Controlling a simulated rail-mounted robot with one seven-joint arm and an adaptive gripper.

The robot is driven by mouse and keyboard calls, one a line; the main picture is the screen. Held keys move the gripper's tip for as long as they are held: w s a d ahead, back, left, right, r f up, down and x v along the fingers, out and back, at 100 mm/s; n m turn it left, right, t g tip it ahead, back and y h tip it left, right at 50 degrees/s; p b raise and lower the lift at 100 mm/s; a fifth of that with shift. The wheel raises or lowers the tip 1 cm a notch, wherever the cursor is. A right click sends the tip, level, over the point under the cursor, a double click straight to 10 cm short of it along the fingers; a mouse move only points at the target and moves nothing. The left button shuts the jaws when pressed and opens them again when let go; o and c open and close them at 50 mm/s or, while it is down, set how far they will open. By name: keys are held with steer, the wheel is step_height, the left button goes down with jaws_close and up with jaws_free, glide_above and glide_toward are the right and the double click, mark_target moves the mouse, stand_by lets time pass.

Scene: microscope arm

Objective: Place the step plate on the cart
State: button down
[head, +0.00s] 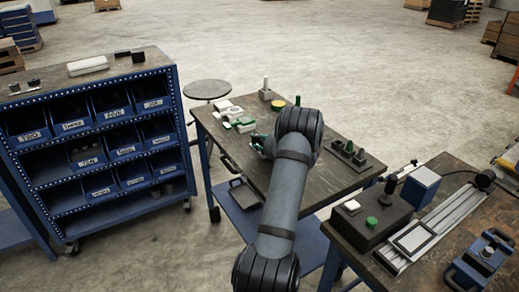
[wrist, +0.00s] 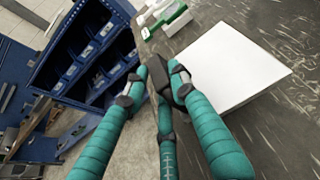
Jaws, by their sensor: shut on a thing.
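My gripper (wrist: 157,88) has teal fingers. In the wrist view it is shut on a small dark block (wrist: 158,74), mostly covered by the fingertips; I cannot tell whether this is the step plate. The gripper is over the near left edge of the cart's dark top (wrist: 285,110). A flat white square plate (wrist: 228,66) shows just right of the fingertips. In the head view my gripper (head: 260,143) is small, at the left edge of the cart (head: 235,160), and my arm covers much of the cart's middle. I cannot make out the held block there.
White and green items (head: 238,117) stand at the cart's back left, and dark green-topped pieces (head: 348,152) at its right. A blue bin rack (head: 105,150) stands to the left. A workbench (head: 450,175) with a rail is at right. A round stool (head: 207,89) is behind.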

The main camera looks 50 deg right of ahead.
step_height(320, 180, down, 3)
steer(key=shift+d+f, duration=0.15)
steer(key=shift+f, duration=0.05)
steer(key=c, duration=1.4)
jaws_free()
steer(key=shift+s+f, duration=0.1)
steer(key=shift+c, duration=0.2)
steer(key=b+v, duration=0.1)
steer(key=v, duration=1.1)
